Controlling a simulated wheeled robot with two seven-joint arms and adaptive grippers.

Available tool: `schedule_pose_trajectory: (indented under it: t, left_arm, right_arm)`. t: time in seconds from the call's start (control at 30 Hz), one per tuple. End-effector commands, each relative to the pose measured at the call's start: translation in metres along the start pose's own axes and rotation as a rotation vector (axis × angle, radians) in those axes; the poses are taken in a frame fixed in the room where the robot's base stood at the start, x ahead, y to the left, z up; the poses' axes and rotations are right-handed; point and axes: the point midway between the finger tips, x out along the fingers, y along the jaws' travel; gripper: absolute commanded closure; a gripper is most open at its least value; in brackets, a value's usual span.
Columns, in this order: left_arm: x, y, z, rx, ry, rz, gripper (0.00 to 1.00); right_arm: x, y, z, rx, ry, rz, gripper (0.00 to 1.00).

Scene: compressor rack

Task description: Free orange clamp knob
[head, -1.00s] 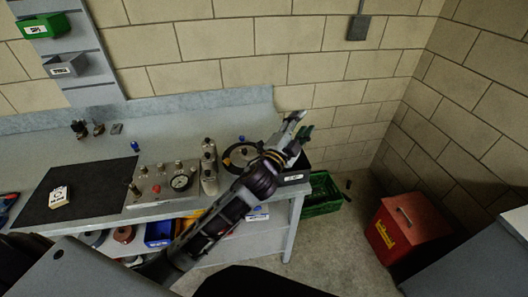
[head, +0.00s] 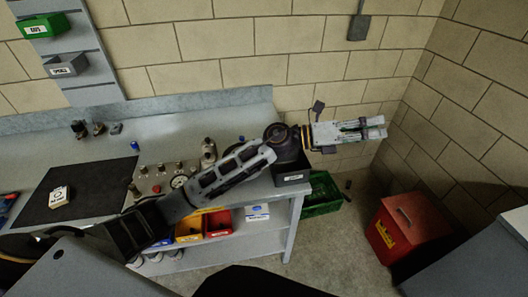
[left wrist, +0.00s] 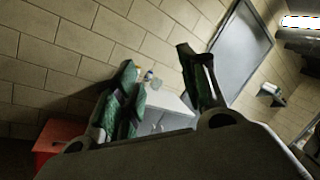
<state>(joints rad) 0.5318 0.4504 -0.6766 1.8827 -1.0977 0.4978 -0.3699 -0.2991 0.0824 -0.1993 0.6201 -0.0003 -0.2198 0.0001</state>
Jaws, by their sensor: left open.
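I cannot make out an orange clamp knob in either view. My left gripper (head: 380,128) is held out past the right end of the bench, in front of the block wall, and points right. Its two green-padded fingers are apart with nothing between them; the left wrist view also shows the open fingers (left wrist: 158,65). My left arm covers part of the bench's right end, including most of a round dark item there. A metal panel with several knobs and a gauge (head: 178,181) is partly hidden behind the arm. My right gripper is not in view.
The grey bench (head: 85,155) carries a black mat (head: 95,188) and small fittings. Coloured bins (head: 218,222) sit on its lower shelf. A green crate (head: 322,195) and a red box (head: 408,230) stand on the floor. A grey cabinet (left wrist: 165,118) shows in the left wrist view.

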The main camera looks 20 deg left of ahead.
Motion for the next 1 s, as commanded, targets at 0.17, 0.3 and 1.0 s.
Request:
schedule_pose_trajectory:
  t: [0.17,0.3,1.0]
  left_arm:
    - [0.001,0.011,-0.021,0.155,0.208,0.019,0.57]
    - [-0.006,0.025,-0.036,0.265,0.371,0.045,0.57]
    - [-0.137,0.120,-0.018,0.623,1.192,0.332,0.57]
  right_arm:
    - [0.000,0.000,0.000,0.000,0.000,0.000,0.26]
    - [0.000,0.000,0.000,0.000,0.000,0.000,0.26]
    - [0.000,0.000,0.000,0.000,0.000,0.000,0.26]
